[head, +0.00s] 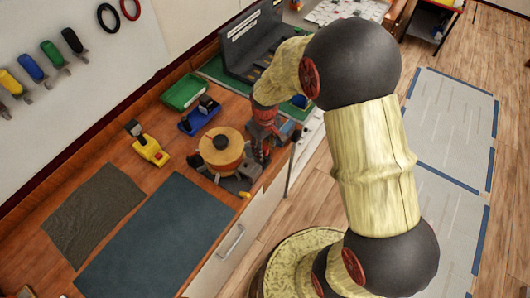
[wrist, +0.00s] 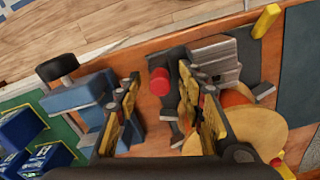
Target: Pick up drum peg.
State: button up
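A short red cylinder (wrist: 159,81), which may be the drum peg, shows between my fingertips in the wrist view. Gaps show on both sides of it, and I cannot tell its depth below the fingers. My gripper (wrist: 159,88) is open, its two yellow-and-black fingers spread. In the head view my gripper (head: 264,132) hangs over the bench's right edge, just right of a round wooden drum (head: 219,158) with a dark centre. The drum also shows in the wrist view (wrist: 242,134), beside and partly behind the right finger. The red cylinder is not clear in the head view.
A blue device (wrist: 76,97) with a black knob stands left of my gripper in the wrist view. A yellow clamp (head: 150,151), a blue clamp (head: 199,116) and a green tray (head: 184,92) lie on the bench. The dark blue mat (head: 158,237) is clear.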

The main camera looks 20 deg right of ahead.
jog(key=shift+c, duration=1.2)
grip_shut()
jog(key=shift+r, duration=0.1)
